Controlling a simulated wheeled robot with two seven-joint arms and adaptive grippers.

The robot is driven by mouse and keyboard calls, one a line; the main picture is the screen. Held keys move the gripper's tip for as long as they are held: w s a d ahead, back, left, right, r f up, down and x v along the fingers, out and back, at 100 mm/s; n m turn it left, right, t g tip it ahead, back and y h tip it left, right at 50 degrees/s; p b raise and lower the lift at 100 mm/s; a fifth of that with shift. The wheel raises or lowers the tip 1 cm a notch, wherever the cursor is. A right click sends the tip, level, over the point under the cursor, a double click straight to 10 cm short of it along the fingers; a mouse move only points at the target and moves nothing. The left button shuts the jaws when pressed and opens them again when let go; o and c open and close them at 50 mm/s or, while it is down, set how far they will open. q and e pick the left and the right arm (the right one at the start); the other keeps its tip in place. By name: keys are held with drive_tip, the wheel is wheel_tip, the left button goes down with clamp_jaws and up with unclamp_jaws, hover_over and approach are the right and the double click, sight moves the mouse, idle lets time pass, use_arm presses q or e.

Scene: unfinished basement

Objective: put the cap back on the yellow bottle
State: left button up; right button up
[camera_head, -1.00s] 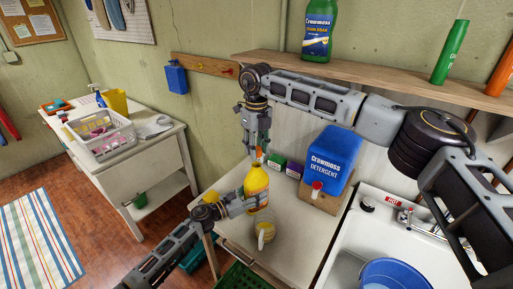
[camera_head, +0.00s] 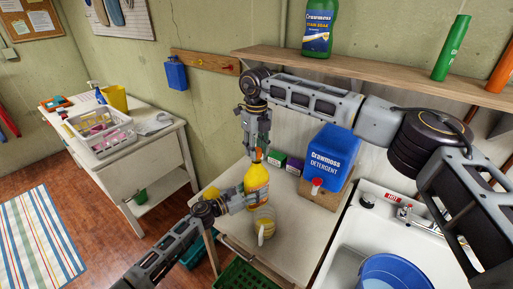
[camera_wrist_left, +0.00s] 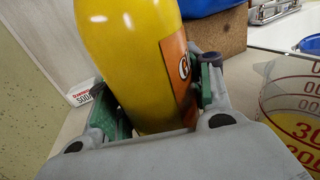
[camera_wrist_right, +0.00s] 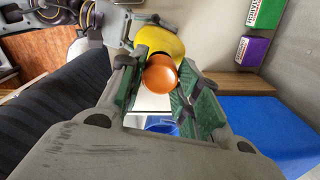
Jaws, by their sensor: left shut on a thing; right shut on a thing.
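The yellow bottle (camera_head: 257,187) stands upright on the counter, its orange label facing out. My left gripper (camera_head: 251,200) is shut around its body; the left wrist view shows the yellow bottle (camera_wrist_left: 135,60) between the two fingers. My right gripper (camera_head: 259,150) points down above the bottle, shut on the orange cap. The cap (camera_wrist_right: 160,74) shows between the fingertips in the right wrist view, with the bottle's yellow shoulder (camera_wrist_right: 160,40) behind it. The cap is right at the bottle's top; I cannot tell whether it touches the neck, which is hidden.
A clear measuring jug (camera_head: 264,222) with yellow liquid stands close in front of the bottle. A blue detergent container (camera_head: 334,158) on a wooden stand (camera_head: 322,195), with green (camera_head: 294,166) and purple (camera_head: 276,158) boxes nearby, is behind. The sink (camera_head: 420,235) holds a blue basin (camera_head: 395,270).

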drive_tip(key=shift+f, duration=0.8)
drive_tip(key=shift+f, duration=0.5)
idle(0.7)
drive_tip(key=shift+m, duration=0.3)
